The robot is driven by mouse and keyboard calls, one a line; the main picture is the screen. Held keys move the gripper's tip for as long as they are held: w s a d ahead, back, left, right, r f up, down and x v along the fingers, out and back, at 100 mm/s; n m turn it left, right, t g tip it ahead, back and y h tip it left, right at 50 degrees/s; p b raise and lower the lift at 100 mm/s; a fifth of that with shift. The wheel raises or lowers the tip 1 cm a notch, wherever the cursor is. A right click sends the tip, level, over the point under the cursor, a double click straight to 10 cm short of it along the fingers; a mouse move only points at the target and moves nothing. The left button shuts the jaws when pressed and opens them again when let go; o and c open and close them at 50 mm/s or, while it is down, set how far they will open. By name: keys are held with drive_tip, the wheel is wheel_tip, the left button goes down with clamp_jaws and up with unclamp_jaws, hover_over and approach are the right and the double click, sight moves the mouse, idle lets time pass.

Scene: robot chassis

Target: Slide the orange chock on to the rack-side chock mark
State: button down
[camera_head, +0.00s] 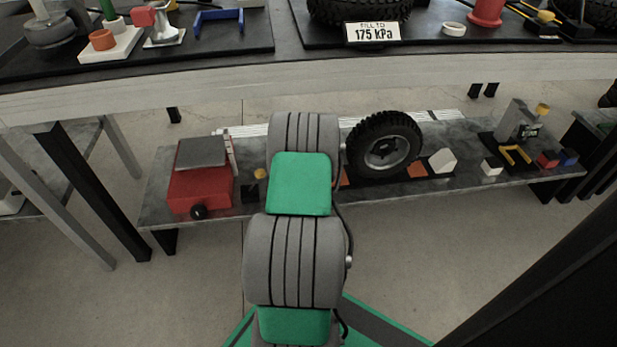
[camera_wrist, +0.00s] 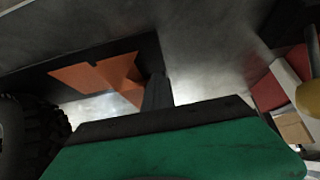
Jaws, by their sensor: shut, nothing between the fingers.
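The orange chock (camera_wrist: 128,78) is a wedge on a black mat (camera_wrist: 35,82) in the wrist view. It adjoins a flat orange patch (camera_wrist: 76,77), apparently a chock mark; their exact overlap is unclear. My gripper (camera_wrist: 157,93) shows as a dark finger just right of the chock, shut with nothing held; I cannot tell whether it touches. In the head view my arm hides the gripper and most of this area. An orange sliver (camera_head: 344,177) shows left of the tyre (camera_head: 384,145). Another orange patch (camera_head: 416,169) lies right of it.
The tyre also fills the wrist view's left edge (camera_wrist: 30,130). A white block (camera_head: 442,160) stands right of it. A red machine (camera_head: 200,187) stands left of my arm on the low bench. The worktop edge (camera_head: 200,80) overhangs. Bare bench (camera_wrist: 205,50) lies right of the mat.

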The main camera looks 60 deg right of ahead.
drive_tip(key=shift+s+d, duration=0.95)
drive_tip(key=shift+s, duration=0.1)
drive_tip(key=shift+s+d, duration=0.15)
drive_tip(key=shift+s, duration=0.05)
drive_tip(key=shift+s+d, duration=1.3)
drive_tip(key=shift+s, duration=0.2)
drive_tip(key=shift+w+a, duration=0.65)
drive_tip(key=shift+w, duration=0.05)
